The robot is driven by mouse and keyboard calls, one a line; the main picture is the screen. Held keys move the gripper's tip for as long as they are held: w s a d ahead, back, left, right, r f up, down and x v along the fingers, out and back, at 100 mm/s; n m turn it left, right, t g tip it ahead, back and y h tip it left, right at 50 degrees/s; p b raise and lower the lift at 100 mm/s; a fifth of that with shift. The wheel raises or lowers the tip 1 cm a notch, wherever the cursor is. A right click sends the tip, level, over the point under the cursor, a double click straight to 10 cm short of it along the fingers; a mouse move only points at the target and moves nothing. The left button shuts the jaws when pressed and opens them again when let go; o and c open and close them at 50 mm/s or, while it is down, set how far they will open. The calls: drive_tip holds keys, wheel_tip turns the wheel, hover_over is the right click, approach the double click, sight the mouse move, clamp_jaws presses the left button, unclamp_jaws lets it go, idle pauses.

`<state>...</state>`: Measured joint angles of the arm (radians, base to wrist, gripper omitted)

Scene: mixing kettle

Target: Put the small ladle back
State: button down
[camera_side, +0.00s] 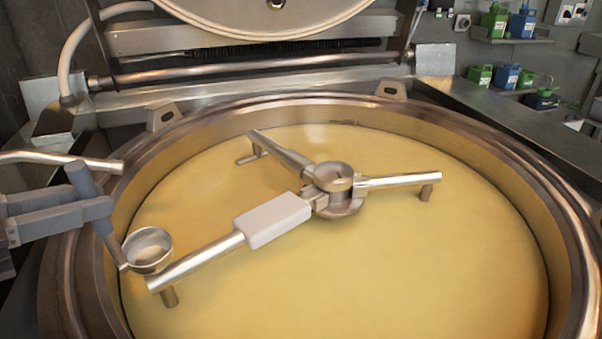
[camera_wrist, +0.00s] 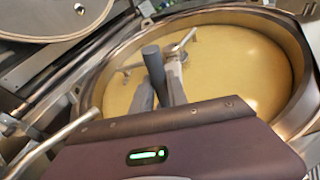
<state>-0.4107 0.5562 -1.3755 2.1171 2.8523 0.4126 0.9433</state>
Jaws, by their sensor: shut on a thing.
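The small ladle (camera_side: 148,250) has a round metal cup and a dark grey handle (camera_side: 85,182). My gripper (camera_side: 98,207) is shut on the handle at the left of the side view. The ladle hangs with its cup low, near the left inner wall of the kettle and beside the end of a stirrer arm; I cannot tell whether they touch. In the wrist view the handle's top (camera_wrist: 151,52) stands up between my gripper's fingers (camera_wrist: 158,90), and the cup is hidden.
The kettle (camera_side: 487,122) holds a yellow mass. A three-armed metal stirrer (camera_side: 405,180) with a white block (camera_side: 272,220) lies across it. The lid (camera_side: 265,12) is raised at the back. Several green and blue canisters (camera_side: 507,76) stand on shelves at upper right.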

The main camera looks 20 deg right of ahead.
drive_tip(key=shift+w+a+r+n, duration=0.3)
drive_tip(key=shift+w+r, duration=0.1)
drive_tip(key=shift+r, duration=0.25)
drive_tip(key=shift+w+a+r+n, duration=0.15)
drive_tip(key=shift+w+r+n, duration=0.2)
drive_tip(key=shift+r, duration=0.3)
